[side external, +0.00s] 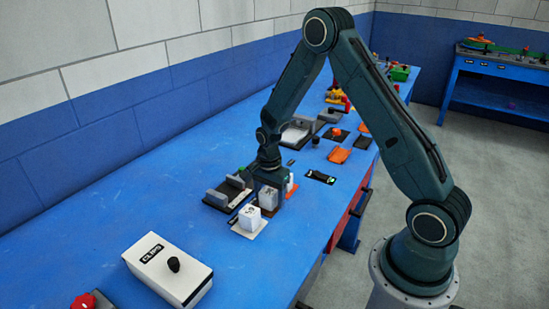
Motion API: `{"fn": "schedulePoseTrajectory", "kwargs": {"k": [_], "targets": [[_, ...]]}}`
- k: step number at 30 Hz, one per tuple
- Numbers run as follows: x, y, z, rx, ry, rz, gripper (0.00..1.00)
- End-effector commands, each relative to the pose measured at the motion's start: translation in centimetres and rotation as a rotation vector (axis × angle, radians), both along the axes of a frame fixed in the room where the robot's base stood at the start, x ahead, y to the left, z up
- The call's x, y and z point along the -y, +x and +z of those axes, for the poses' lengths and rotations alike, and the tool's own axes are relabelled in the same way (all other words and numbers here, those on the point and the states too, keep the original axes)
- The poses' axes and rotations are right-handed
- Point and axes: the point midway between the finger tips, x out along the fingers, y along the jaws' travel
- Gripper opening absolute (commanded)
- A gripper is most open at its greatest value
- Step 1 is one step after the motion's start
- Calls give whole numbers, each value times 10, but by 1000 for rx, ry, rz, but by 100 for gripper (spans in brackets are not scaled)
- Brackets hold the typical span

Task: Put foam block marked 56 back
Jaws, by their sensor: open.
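A white foam block (250,218) with dark digits stands upright on a pale plate (243,234) near the front of the work area. A second, greyer block (268,197) with a dark mark stands just behind it, right below my gripper. A third pale block (291,184) shows partly to the right of my gripper. The digits are too small to read surely, so I cannot tell which block is 56. My gripper (268,181) is open, pointing down low over the second block; its fingertips are partly hidden, and I cannot tell whether they touch the block.
A dark fixture with grey uprights (229,191) stands close on the left of my gripper. A white box with a black knob (168,268) lies at the front left. A black strip (320,177) and orange pads (339,155) lie to the right. Blue table (95,220) is bare at left.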

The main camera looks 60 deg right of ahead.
Motion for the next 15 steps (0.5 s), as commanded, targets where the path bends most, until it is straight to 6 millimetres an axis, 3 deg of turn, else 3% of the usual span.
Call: {"fn": "schedulePoseTrajectory", "kwargs": {"k": [8,15], "targets": [[0,1,18,2,-1,0,62],[0,1,52,4,-1,0,62]]}}
